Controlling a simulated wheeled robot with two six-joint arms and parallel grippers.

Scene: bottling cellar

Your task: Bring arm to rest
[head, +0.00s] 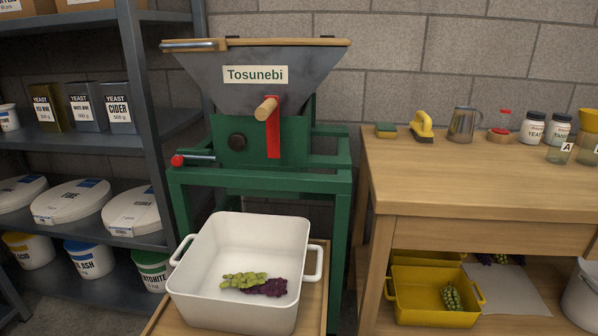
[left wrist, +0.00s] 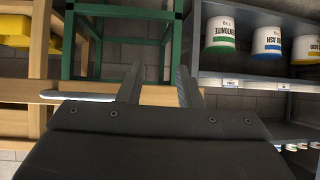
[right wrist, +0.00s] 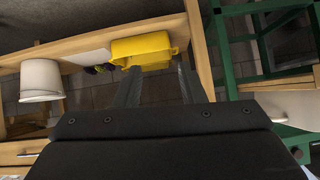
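Neither arm shows in the head view. My left gripper (left wrist: 158,88) shows in the left wrist view with its two fingers apart and nothing between them. My right gripper (right wrist: 155,88) shows in the right wrist view, also with its fingers apart and empty. The green mill (head: 260,150) marked Tosunebi stands in the middle of the head view, with a red crank and wooden handle. A white tub (head: 240,308) stands before it on a wooden board, holding green and dark purple grapes (head: 262,286).
A wooden workbench (head: 480,180) stands at the right with a sponge, brush, jug and jars on top. A yellow crate (head: 405,310) with green grapes sits on its lower shelf. A grey shelf rack (head: 150,130) with tins, lidded tubs and buckets stands at the left.

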